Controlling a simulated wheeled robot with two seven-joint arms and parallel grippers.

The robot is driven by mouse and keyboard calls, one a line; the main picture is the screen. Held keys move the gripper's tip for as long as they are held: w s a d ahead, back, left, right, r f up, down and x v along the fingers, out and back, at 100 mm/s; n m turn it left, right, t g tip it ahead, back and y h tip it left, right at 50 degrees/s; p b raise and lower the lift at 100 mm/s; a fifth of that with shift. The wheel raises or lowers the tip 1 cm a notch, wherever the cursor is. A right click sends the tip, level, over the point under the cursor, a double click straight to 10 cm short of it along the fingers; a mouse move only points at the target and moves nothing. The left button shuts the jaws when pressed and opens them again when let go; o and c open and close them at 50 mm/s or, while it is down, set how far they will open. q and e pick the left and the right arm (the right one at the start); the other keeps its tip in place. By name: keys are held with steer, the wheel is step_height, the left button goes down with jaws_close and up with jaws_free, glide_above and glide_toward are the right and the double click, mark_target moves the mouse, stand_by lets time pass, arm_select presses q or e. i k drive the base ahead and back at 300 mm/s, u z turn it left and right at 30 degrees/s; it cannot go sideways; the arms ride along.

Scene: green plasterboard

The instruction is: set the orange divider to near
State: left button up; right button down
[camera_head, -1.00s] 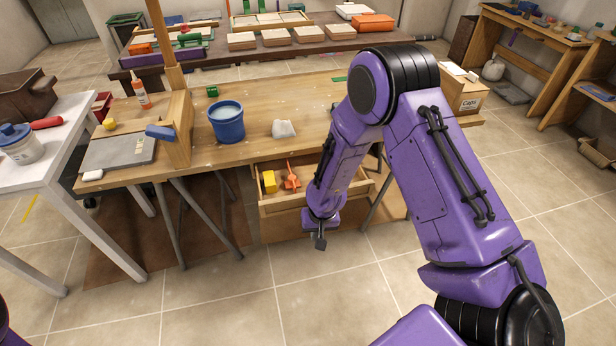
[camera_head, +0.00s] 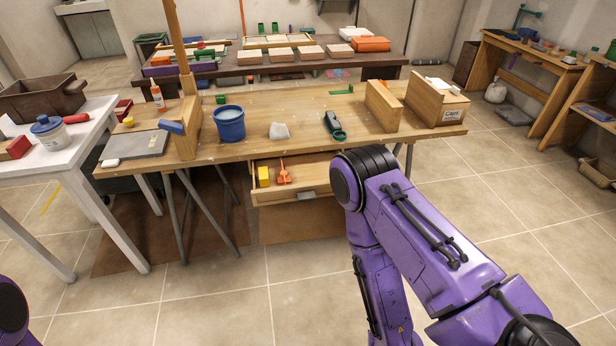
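An open drawer (camera_head: 325,187) sticks out under the front of the wooden workbench (camera_head: 290,143). A small orange piece (camera_head: 284,173) with a narrow upright part is in the drawer. It is too small to tell whether it is the orange divider. A yellow block (camera_head: 263,177) stands in the drawer to its left. A grey handle (camera_head: 306,194) is on the drawer front. My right arm comes in from the right and bends down past the right side of the drawer. Its gripper is below the picture. My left gripper is out of view; only a bit of purple arm shows at lower left.
On the bench are a blue bucket (camera_head: 229,124), a white lump (camera_head: 279,131), a dark tool with a green ring (camera_head: 334,126), an upright wooden board (camera_head: 382,106) and a box (camera_head: 437,101). A white table (camera_head: 85,142) stands at left. Floor before the drawer is clear.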

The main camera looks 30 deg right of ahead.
mark_target(284, 178)
steer(key=z, duration=1.55)
steer(key=i, duration=0.9)
steer(key=u, duration=0.1)
